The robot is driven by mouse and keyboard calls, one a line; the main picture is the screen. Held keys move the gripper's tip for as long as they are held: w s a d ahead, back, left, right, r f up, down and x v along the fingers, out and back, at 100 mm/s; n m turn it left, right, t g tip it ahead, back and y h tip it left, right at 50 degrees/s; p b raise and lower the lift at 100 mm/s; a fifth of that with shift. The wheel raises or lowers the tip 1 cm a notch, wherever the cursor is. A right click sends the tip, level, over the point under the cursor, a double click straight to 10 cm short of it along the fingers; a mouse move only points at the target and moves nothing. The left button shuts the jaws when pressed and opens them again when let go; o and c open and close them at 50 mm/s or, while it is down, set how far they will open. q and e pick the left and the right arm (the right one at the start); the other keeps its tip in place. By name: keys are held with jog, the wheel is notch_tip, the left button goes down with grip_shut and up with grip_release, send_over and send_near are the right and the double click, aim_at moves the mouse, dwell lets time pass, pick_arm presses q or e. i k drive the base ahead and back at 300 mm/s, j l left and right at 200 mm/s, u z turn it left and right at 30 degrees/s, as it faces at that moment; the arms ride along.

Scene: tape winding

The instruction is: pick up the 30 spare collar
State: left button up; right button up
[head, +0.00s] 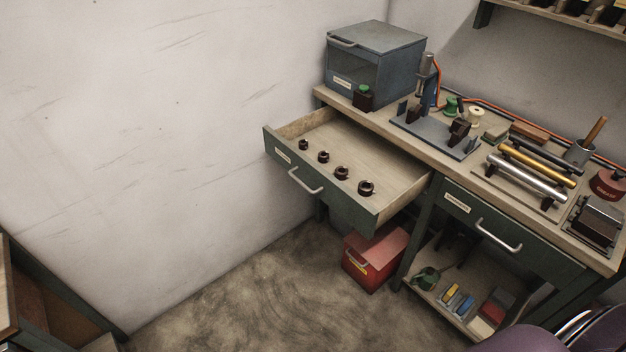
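Several dark ring-shaped collars lie in a row in the open drawer (395,175), close to its front panel. From left to right I see a first collar (303,145), a second collar (323,157), a third collar (341,172) and a fourth collar (366,187). The fourth, at the right end, looks the largest. No size marking is readable, so I cannot tell which is the 30 spare collar. Neither of my grippers is in view.
The green drawer front has a handle (305,181). The bench (455,165) carries a grey cabinet (375,62), a winding fixture (437,135) and metal rods (525,178). A red box (375,258) stands below the drawer. The floor (255,300) in front is clear.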

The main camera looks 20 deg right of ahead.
aim_at(342, 172)
jog(key=z, duration=3.25)
jog(key=j+u, duration=0.2)
jog(key=u, duration=0.15)
jog(key=j+u, duration=0.2)
jog(key=u, duration=0.15)
jog(key=j+u, duration=0.45)
jog(key=j, duration=0.35)
jog(key=i+j+u, duration=0.1)
jog(key=j, duration=0.35)
jog(key=i+j, duration=0.1)
jog(key=j, duration=0.3)
jog(key=j+u, duration=0.15)
jog(key=j, duration=0.3)
jog(key=i, duration=0.05)
